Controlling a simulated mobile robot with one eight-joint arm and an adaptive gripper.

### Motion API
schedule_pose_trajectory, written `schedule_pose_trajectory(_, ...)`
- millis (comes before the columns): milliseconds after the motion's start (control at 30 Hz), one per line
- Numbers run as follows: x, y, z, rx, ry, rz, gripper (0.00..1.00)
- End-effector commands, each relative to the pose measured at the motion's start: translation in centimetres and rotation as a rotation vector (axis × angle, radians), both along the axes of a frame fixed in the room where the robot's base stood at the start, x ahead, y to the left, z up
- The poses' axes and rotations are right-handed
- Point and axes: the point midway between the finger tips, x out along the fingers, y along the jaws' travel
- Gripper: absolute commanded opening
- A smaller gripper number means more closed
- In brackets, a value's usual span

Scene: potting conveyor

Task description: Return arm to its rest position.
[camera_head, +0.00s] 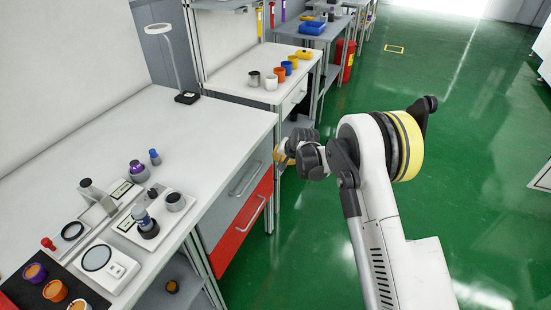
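My arm (372,200), white with dark joints and a yellow band, rises from the lower right over the green floor, folded to the right of the benches. My gripper (284,152) seems to be the small dark and yellow end pointing left, close to the right edge of the near bench in the picture. Its fingers are small and partly hidden by the dark wrist joints, so I cannot tell whether it is open or shut. I see nothing clearly held in it.
The near white bench (110,130) carries a lamp (172,60), instruments and several small pots. Its red drawer (243,228) faces the arm. A second bench (237,75) with coloured pots stands behind. The green floor (470,200) at right is clear.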

Motion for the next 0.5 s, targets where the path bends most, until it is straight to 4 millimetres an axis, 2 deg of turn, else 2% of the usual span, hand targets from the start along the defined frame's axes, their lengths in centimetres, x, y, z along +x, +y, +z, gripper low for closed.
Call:
schedule_pose_trajectory(33, -0.5, -0.4, 1.3, 0.0, 0.0, -0.002, 0.0)
schedule_pose_trajectory(100, -1.2, -0.8, 2.2, 0.001, 0.0, -0.001, 0.0)
schedule_pose_trajectory(233, -2.0, -1.2, 3.2, 0.001, 0.0, -0.001, 0.0)
schedule_pose_trajectory(433, -2.3, -1.5, 3.7, -0.001, 0.0, 0.0, 0.0)
schedule_pose_trajectory(500, -2.5, -1.9, 4.5, -0.005, -0.002, -0.001, 0.0)
